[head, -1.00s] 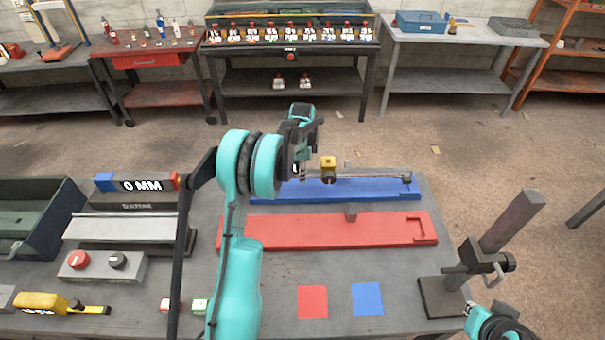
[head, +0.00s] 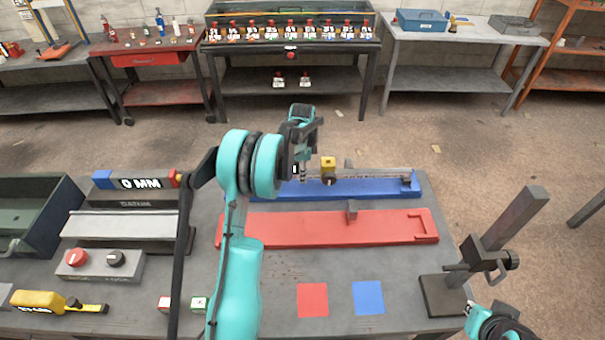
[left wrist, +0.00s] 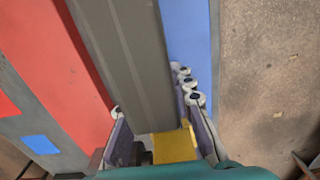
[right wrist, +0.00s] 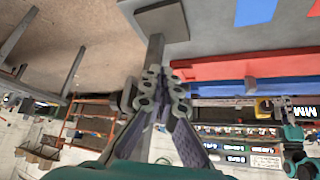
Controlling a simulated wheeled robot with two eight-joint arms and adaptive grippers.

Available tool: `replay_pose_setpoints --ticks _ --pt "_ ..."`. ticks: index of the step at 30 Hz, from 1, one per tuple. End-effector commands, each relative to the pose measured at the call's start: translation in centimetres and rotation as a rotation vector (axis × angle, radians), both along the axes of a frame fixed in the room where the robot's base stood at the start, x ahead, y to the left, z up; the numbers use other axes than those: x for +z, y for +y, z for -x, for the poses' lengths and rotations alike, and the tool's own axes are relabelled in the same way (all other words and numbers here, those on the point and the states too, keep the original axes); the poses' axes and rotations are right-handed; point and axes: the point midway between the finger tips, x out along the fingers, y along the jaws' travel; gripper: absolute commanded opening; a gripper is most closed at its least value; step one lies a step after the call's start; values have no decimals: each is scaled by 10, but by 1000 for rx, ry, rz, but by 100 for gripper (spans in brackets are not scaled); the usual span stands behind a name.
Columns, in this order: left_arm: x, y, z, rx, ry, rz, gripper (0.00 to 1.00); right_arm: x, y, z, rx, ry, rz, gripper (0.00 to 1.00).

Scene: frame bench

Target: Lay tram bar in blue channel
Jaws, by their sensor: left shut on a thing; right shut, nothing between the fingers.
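The grey tram bar (head: 370,177) with its yellow block (head: 328,165) lies lengthwise over the blue channel (head: 360,190) in the head view. My left gripper (head: 303,173) is shut on the bar near the yellow block. In the left wrist view the bar (left wrist: 120,60) runs away between the fingers (left wrist: 155,110), with the yellow block (left wrist: 176,147) close in. The blue channel (left wrist: 190,35) shows at its right, partly hidden by the bar. I cannot tell whether the bar touches the channel floor. My right gripper (right wrist: 162,80) is shut and empty.
The red channel (head: 300,232) lies nearer me, with a small grey block (head: 352,207) at its far edge. A post stand (head: 441,298) is beside my right gripper. Red (head: 312,300) and blue (head: 367,299) squares lie in front. A display box (head: 140,182) stands left.

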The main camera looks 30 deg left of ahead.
Motion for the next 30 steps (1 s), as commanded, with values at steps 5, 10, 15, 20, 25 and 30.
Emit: replay_pose_setpoints --ticks 5,10,15,20,25,30 --pt "-4 0 0 0 0 0 0 -3 0 0 0 0 0 0" --pt "-8 0 0 0 0 0 0 -6 0 0 0 0 0 0" --pt "-11 0 0 0 0 0 0 -9 0 0 0 0 0 0" --pt "-15 0 0 0 0 0 0 -11 0 0 0 0 0 0" --pt "-19 0 0 0 0 0 0 -14 0 0 0 0 0 0" --pt "-22 0 0 0 0 0 0 -17 0 0 0 0 0 0"
